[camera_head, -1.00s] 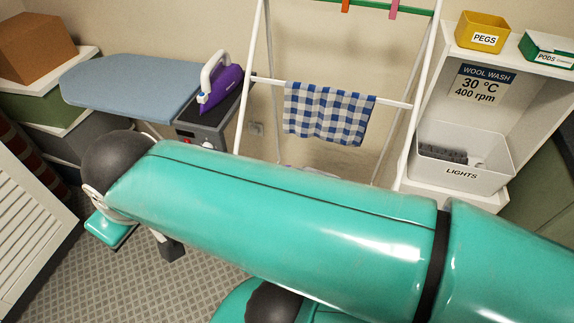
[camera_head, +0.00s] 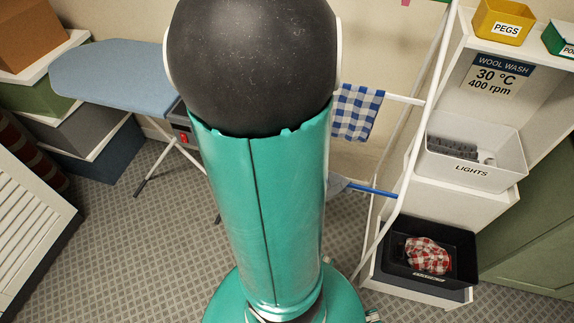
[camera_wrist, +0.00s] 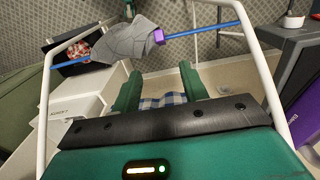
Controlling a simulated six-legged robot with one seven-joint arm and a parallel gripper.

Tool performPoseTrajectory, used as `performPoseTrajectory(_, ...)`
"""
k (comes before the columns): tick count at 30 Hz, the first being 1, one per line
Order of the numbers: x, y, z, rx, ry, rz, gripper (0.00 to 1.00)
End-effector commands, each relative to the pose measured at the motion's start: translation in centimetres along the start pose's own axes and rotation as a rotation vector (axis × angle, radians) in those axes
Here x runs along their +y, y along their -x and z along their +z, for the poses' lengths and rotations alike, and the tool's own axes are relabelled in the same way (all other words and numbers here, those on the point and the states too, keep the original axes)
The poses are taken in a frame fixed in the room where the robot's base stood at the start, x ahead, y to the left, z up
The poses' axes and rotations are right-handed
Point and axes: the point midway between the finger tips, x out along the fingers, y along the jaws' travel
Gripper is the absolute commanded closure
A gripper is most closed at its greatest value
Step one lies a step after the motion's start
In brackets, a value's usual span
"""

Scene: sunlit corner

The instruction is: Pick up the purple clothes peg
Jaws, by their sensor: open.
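The purple clothes peg (camera_wrist: 158,36) shows in the wrist view on a blue rail (camera_wrist: 212,27), beside a grey cloth (camera_wrist: 125,42) hanging there. In the head view my arm hides the peg; part of the blue rail (camera_head: 372,190) and a bit of the grey cloth (camera_head: 337,184) show right of the arm. My gripper (camera_wrist: 159,70) is open in the wrist view, its two green fingers apart. The peg lies beyond the fingertips, above the gap in the picture, and nothing is held. My gripper is not visible in the head view.
White drying-rack frame bars (camera_head: 421,135) stand around the rail. A blue-checked cloth (camera_head: 357,112) hangs behind. Shelves at right hold a yellow PEGS box (camera_head: 506,30), a white LIGHTS bin (camera_head: 472,172) and a black crate (camera_head: 400,275). An ironing board (camera_head: 115,72) stands left. Patterned floor is open at lower left.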

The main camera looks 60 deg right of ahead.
Motion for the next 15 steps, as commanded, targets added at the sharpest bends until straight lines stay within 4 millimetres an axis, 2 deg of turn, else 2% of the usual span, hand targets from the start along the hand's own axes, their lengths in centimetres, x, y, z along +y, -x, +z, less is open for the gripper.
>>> performPoseTrajectory(5,0.3,-2.1,-0.2,-0.002,-0.01,0.008,0.56)
performPoseTrajectory(15,0.2,-7.8,-0.4,-0.002,-0.008,0.007,0.56)
